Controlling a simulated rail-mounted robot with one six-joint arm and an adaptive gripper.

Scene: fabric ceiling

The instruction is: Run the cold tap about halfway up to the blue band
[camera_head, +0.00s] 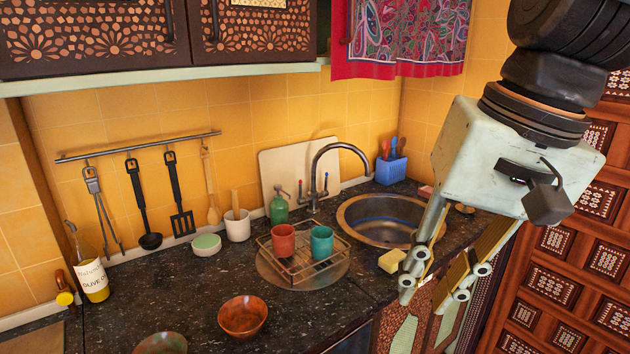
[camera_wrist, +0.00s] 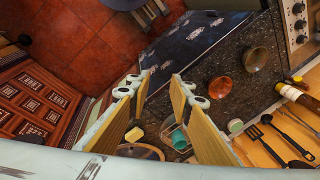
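A curved metal tap (camera_head: 342,147) stands behind a round metal sink (camera_head: 347,226). A red-marked handle (camera_head: 301,185) and a blue-marked cold handle (camera_head: 325,181) flank its base. A blue band (camera_head: 385,221) runs around the inside wall of the basin; no water stream shows under the spout, and the water level cannot be made out. My gripper (camera_head: 424,296) is open and empty, pointing down in front of the sink at the right.
A wire rack (camera_head: 303,262) with red (camera_head: 283,240) and teal (camera_head: 321,242) cups stands left of the sink. A yellow sponge (camera_head: 391,261) lies near the sink's front rim. A green soap bottle (camera_head: 279,208), a white cutting board (camera_head: 285,166) and a blue utensil holder (camera_head: 390,170) stand behind.

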